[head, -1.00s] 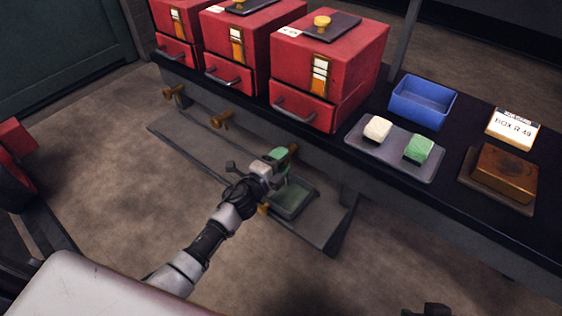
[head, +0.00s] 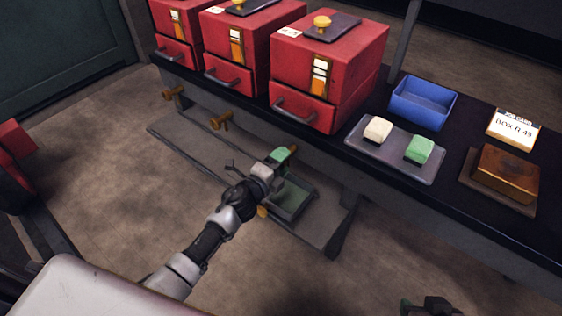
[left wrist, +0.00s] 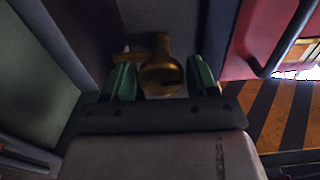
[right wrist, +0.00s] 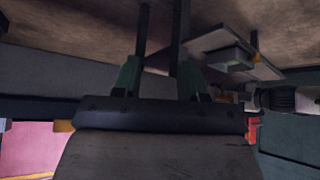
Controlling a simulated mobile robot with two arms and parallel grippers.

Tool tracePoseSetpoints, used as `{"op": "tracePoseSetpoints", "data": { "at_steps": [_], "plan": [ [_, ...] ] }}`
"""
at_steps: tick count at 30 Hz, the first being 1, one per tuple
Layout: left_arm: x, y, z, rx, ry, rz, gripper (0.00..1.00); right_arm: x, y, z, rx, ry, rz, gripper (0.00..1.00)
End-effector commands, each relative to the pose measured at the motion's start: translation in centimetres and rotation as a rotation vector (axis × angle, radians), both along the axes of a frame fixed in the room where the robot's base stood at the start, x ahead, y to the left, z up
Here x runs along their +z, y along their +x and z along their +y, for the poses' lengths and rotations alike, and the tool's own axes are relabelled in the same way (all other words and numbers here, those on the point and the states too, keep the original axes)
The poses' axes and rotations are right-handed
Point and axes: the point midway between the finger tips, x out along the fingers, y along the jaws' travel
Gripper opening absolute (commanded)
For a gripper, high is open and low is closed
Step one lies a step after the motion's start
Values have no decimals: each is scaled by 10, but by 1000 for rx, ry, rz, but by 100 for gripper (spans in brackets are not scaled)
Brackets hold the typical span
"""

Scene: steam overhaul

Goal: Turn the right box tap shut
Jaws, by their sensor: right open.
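The right box tap (head: 293,149) is brass and sits under the front of the right red box (head: 330,60); in the head view my left gripper (head: 281,156) hides most of it. In the left wrist view the brass tap (left wrist: 160,78) stands between the green fingers of my left gripper (left wrist: 162,80), with a brass arm pointing left. These fingers are open around the tap, with narrow gaps; contact cannot be told. My right gripper (right wrist: 158,80) is open and empty, and shows partly at the bottom edge of the head view (head: 428,306).
Two other brass taps (head: 221,120) (head: 173,93) stick out below the bench to the left. A green tray (head: 290,200) lies on a low shelf (head: 190,150) below. On the bench are a blue bin (head: 422,103), a tray with two blocks (head: 394,163) and a brass block (head: 505,174).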

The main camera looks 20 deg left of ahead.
Motion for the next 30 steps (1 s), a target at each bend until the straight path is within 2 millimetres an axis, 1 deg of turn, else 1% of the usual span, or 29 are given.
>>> {"op": "tracePoseSetpoints", "data": {
  "at_steps": [1, 2, 9, 13, 17, 21, 24, 27, 30],
  "plan": [
    [0, 0, 0, 0, 0, 0, 66, 0, 0, 0, 0, 0, 0, 43],
    [0, 0, 0, 0, 0, -1, 68, 0, 0, 0, 0, 0, 0, 43],
    [1, 0, 0, 1, -2, -2, 68, 0, 0, 0, 0, 0, 1, 43],
    [0, -8, 3, 1, -2, 1, 68, 0, -3, -1, -1, -5, 21, 43],
    [1, -28, 10, 0, 1, 2, 68, -4, -17, -7, -10, -24, 113, 43],
    [1, -56, 21, 1, -1, 3, 68, -8, -30, -11, -16, -42, 195, 43],
    [1, -74, 27, 0, -1, 1, 68, -9, -37, -13, -19, -50, 233, 43],
    [0, -88, 32, 2, -2, 2, 68, -10, -41, -14, -21, -55, 260, 43],
    [0, -97, 35, 0, -1, 0, 68, -10, -44, -15, -22, -57, 275, 43]
  ]
}}
